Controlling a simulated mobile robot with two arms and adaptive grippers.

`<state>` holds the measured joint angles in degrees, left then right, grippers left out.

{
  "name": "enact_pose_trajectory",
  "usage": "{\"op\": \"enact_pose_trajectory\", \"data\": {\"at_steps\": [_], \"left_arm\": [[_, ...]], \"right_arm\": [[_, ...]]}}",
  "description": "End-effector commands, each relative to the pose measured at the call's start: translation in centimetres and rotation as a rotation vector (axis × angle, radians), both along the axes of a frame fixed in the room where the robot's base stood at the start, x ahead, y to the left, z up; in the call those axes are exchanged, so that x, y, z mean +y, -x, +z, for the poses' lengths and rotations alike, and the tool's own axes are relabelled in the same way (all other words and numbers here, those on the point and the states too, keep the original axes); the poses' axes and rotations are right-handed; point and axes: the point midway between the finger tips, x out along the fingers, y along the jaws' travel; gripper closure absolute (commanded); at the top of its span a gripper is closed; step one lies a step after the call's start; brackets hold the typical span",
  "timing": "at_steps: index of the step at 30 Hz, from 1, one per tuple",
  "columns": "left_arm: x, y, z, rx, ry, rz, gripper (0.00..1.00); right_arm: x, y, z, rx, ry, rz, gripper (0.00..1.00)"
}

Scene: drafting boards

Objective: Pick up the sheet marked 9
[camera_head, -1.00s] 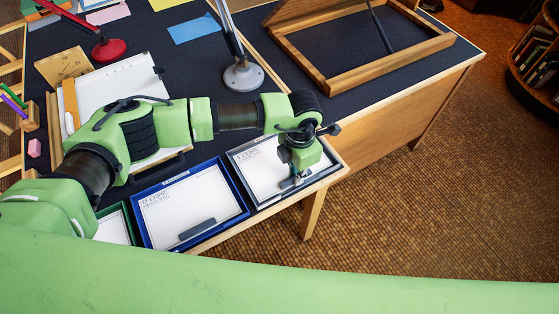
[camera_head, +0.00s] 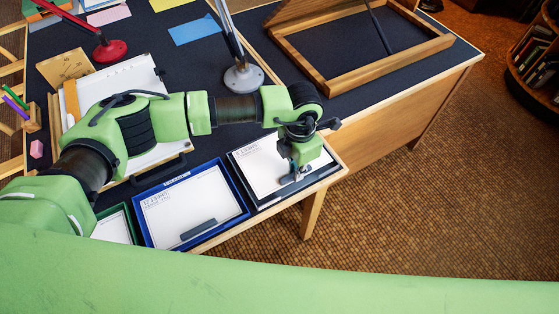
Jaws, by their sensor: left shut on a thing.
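A white sheet (camera_head: 262,168) with small writing at its top left is at the right-hand dark tray (camera_head: 268,203); the writing is too small to read for sure. My left gripper (camera_head: 291,180) is shut on this sheet near its lower right part. The sheet seems raised a little above the tray and hides most of the tray's inside. A blue tray (camera_head: 243,213) to the left holds another white sheet (camera_head: 187,205) with a dark grey bar on it. A green tray (camera_head: 129,214) holds a further sheet, partly hidden. My right gripper is out of view.
A grey lamp base (camera_head: 243,78) and a red lamp base (camera_head: 109,50) stand on the dark desk. A wooden frame (camera_head: 375,75) stands at the back right. My left arm passes over a white pad (camera_head: 112,85).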

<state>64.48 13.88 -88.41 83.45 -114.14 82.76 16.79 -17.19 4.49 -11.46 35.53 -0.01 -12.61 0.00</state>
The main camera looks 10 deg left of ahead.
Motion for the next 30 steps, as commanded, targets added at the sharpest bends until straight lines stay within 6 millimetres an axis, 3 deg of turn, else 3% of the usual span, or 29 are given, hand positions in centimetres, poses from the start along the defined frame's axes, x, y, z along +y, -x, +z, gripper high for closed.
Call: {"op": "enact_pose_trajectory", "data": {"at_steps": [16,26,30], "left_arm": [[0.5,-0.6,4.5,-0.002,-0.001,0.000,1.00],[0.5,-0.6,4.7,-0.001,-0.001,-0.002,1.00],[0.9,0.1,4.4,0.002,0.000,-0.077,1.00]], "right_arm": [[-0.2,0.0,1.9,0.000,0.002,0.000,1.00],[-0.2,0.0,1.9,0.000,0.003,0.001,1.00],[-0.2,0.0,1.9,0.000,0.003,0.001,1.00]]}}
